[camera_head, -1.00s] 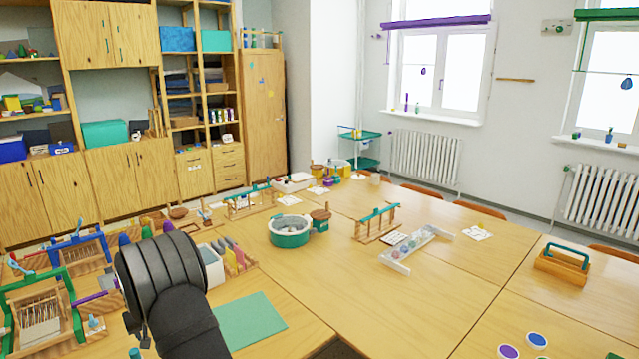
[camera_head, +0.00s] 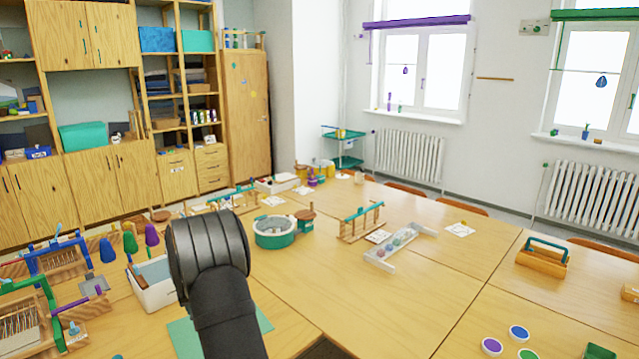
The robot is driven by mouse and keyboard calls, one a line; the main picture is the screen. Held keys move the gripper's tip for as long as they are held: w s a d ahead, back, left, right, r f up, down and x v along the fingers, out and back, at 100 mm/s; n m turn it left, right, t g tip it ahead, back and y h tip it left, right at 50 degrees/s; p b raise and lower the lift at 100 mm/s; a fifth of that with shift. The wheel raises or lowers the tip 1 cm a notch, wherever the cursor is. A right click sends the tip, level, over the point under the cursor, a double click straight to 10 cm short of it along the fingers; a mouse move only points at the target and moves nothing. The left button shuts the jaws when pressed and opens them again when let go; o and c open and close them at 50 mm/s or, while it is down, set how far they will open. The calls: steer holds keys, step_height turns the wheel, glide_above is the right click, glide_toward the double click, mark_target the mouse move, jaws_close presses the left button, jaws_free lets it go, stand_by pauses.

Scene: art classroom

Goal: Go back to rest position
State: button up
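A black, ribbed, rounded part of my arm (camera_head: 210,262) rises from the bottom of the head view, left of centre. My gripper's fingers do not show in this view. The arm stands over the green sheet (camera_head: 264,318) on the table and hides most of it. It also covers part of the white box (camera_head: 152,290) at its left. I cannot see whether anything is held.
Wooden tables (camera_head: 330,290) fill the foreground. Small looms (camera_head: 30,315) stand at the left. A round teal-and-white tub (camera_head: 274,238), a wooden rack (camera_head: 360,222), a clear tray (camera_head: 400,246) and a wooden carrier (camera_head: 541,258) stand farther back. The centre table is mostly bare.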

steer(key=w+d+m+h, duration=0.1)
steer(key=w+d+m, duration=0.1)
steer(key=d, duration=1.2)
steer(key=w+d+m+h, duration=0.1)
steer(key=w+d, duration=0.4)
steer(key=d, duration=0.9)
steer(key=w+d+m, duration=0.3)
steer(key=d+m, duration=0.1)
steer(key=d, duration=0.9)
steer(key=shift+w+d+t+h, duration=0.3)
steer(key=shift+w+d+h, duration=0.1)
steer(key=s+a+n+y, duration=0.1)
steer(key=s+a+n, duration=0.1)
steer(key=a, duration=1.9)
steer(key=shift+a+n, duration=0.4)
steer(key=shift+n, duration=0.3)
steer(key=shift+d, duration=0.1)
